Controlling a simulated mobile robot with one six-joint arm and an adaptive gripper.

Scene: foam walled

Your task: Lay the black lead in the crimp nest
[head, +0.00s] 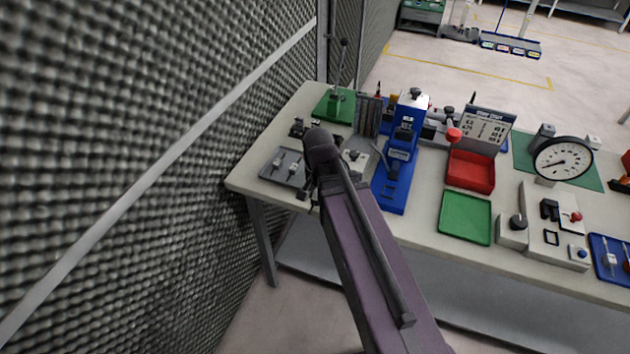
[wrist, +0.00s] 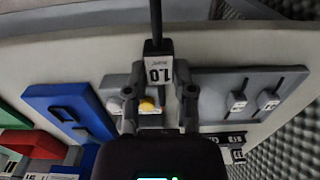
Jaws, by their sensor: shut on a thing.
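In the wrist view my gripper (wrist: 159,82) is shut on a lead (wrist: 157,68) with a white tag marked 1.0. A dark cable runs from it to the top of the picture. A light grey block (wrist: 148,106) with a yellow and a white round part lies behind the fingers, partly hidden. It also shows in the head view (head: 357,159), right of my arm. I cannot tell for sure whether it is the crimp nest. In the head view my arm hides most of the gripper and the held lead, over the bench's left front edge.
A grey tray (head: 270,171) with two tagged leads lies left of my arm. A blue press (head: 392,195) stands to the right, with a red bin (head: 470,172) and green tray (head: 465,217) beyond it. A foam wall (head: 130,130) bounds the left side.

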